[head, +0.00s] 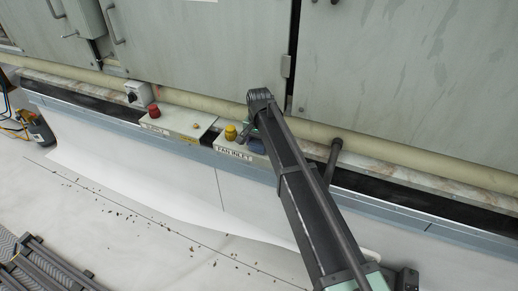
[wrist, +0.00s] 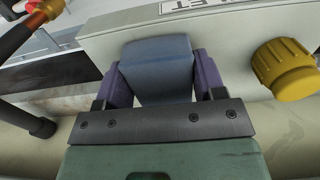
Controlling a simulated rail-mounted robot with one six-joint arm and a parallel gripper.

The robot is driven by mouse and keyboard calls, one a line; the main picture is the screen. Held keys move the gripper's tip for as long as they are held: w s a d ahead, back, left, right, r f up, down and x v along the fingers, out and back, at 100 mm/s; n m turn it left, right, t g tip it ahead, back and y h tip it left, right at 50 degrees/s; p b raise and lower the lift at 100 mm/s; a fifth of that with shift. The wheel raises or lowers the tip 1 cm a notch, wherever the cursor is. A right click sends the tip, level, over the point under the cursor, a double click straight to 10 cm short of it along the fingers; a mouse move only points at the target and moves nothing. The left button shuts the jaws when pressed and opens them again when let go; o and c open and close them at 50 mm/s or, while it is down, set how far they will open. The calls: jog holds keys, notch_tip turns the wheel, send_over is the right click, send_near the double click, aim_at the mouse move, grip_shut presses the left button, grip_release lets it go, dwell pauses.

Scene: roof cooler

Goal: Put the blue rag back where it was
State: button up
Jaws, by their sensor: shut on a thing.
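The blue rag (wrist: 155,68) is a folded, block-like piece between the two purple fingers of my gripper (wrist: 160,76) in the wrist view. My gripper is shut on it. The rag lies over or just above the pale box labelled FAN INLET (wrist: 105,42); I cannot tell whether it touches the box. In the head view, a dark blue bit of the rag (head: 257,146) shows beside my arm at the right end of the FAN INLET box (head: 233,152). My arm hides most of the gripper there.
A yellow knob (head: 231,132) sits on the FAN INLET box, close to my gripper. A second pale box (head: 178,122) with a red knob (head: 154,110) is to its left. A beige pipe (head: 205,100) and grey cabinet doors (head: 200,50) stand behind. White sheeting (head: 130,165) lies in front.

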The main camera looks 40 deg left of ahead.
aim_at(259, 141)
jog(key=o, duration=0.4)
jog(key=shift+f, duration=0.1)
jog(key=o, duration=0.5)
jog(key=shift+c, duration=0.2)
notch_tip(259, 141, up, 12)
jog(key=p, duration=1.2)
jog(key=shift+r, duration=0.25)
